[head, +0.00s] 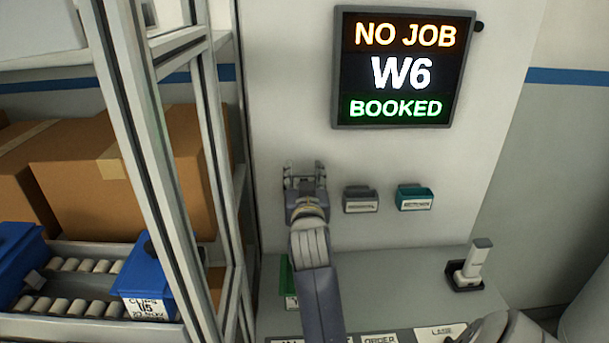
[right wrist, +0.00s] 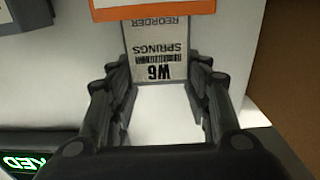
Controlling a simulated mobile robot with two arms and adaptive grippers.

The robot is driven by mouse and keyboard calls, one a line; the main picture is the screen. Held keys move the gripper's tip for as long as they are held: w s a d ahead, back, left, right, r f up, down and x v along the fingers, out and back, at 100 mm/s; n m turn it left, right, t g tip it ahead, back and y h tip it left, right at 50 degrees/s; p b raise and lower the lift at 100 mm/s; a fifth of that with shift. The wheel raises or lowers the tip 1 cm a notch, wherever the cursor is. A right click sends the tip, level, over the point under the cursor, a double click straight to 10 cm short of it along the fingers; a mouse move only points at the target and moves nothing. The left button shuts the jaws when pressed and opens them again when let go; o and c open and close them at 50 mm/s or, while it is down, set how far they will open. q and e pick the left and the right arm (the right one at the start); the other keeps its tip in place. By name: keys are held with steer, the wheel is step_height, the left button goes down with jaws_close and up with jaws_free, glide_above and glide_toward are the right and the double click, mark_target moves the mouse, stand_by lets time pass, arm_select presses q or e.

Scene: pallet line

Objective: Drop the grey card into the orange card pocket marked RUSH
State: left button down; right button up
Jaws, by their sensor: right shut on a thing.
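The grey card (right wrist: 158,60), printed W6, SPRINGS and REORDER, is between the fingers of my right gripper (right wrist: 160,88), which is shut on it. The orange card pocket (right wrist: 150,10) is at the top of the right wrist view, and the card's far end meets its edge. I cannot tell how far the card is inside it. No RUSH marking is readable. In the head view my right gripper (head: 304,178) is at the wall panel and hides the orange pocket and the card. My left gripper is not in view.
A grey pocket (head: 360,199) and a teal pocket (head: 414,197) are on the panel, right of my right gripper. A display (head: 405,68) reading NO JOB, W6, BOOKED hangs above. A rack post (head: 150,160) stands close on the left. A scanner (head: 473,265) stands on the counter (head: 410,285).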

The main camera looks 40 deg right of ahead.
steer(key=shift+w+d, duration=0.1)
steer(key=o, duration=0.9)
steer(key=shift+o, duration=0.2)
steer(key=shift+r, duration=0.25)
step_height(320, 180, up, 10)
steer(key=shift+f, duration=0.2)
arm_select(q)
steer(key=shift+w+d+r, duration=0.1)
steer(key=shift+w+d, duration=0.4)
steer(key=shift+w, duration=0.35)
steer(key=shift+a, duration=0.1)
arm_select(e)
steer(key=shift+f, duration=0.1)
